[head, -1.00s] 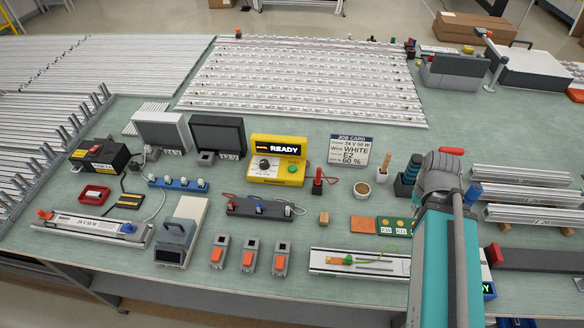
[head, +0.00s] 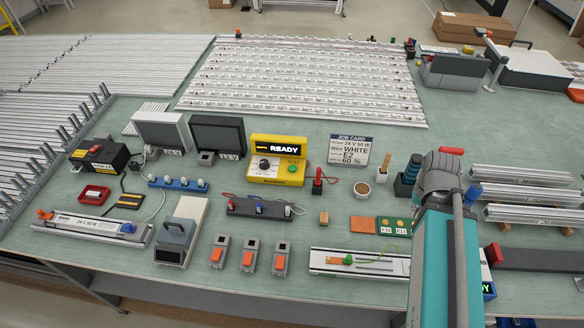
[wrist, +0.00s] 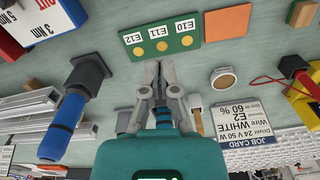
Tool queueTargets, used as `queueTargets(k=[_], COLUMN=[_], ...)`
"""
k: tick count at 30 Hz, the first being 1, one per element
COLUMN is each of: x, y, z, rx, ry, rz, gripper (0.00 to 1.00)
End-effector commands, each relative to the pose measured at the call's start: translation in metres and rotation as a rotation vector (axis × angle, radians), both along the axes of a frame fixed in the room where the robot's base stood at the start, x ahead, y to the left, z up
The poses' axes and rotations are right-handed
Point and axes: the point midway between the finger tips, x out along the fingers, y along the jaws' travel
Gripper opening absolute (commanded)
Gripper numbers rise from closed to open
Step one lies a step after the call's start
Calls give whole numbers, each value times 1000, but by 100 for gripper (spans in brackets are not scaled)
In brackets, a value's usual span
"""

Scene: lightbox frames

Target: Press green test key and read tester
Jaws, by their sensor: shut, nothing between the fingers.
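The yellow tester (head: 259,171) stands in the middle of the bench in the head view. Its dark display reads READY, and a dark round knob is on its front. The green test key (head: 293,169) sits low on the right of its front, with nothing touching it. In the wrist view a yellow part at the right edge (wrist: 314,103) looks like the tester, mostly cut off. My gripper (wrist: 162,68) is shut and empty, above the bench beside the green board with E10, E11 and E12 labels (wrist: 182,22). In the head view my arm hides the gripper.
The job card (head: 348,151) stands right of the tester, reading 24 V 50 W, WHITE, E2, 60 %. A red-handled stand (head: 317,181), a round cup (head: 362,189) and a dark block with a blue-grey handle (head: 406,183) stand nearby.

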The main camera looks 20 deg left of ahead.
Motion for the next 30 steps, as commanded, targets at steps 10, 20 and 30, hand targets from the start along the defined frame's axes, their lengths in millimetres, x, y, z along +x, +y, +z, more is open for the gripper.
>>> queueTargets(k=[10, 20, 30], x=[16, 53, 91], y=[14, 53, 109], z=[-4, -11, -15], rx=[-42, -153, -270], ry=[-9, -47, -121], rz=[8, 23, 42], gripper=[0, 0, 0])
